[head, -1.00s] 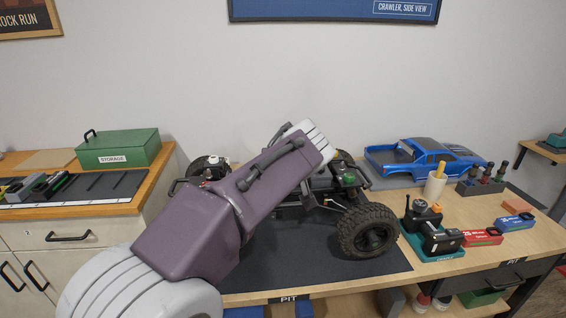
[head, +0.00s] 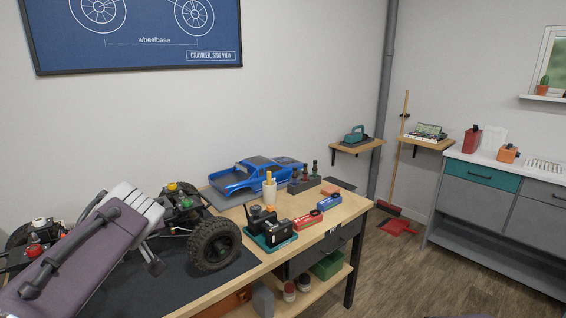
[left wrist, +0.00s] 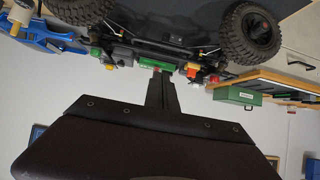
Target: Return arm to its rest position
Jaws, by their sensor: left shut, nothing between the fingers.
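My left arm (head: 70,255) comes in from the lower left in the head view, raised in front of the crawler chassis, and hides part of it. My left gripper (left wrist: 161,92) shows in the left wrist view as dark fingers, shut and empty, pointing toward the crawler. The crawler chassis (head: 180,212) stands on the dark mat (head: 215,277) with a large black tyre (head: 214,245) to the right. The chassis also shows in the left wrist view (left wrist: 150,48), beyond the fingertips. My right gripper is in neither view.
The blue body shell (head: 245,178) sits at the back of the bench (head: 340,212). A teal tray (head: 270,240) with black parts, red box (head: 307,219) and blue box (head: 329,202) are to its front right. Open floor (head: 420,270) lies between bench and grey cabinet (head: 500,205).

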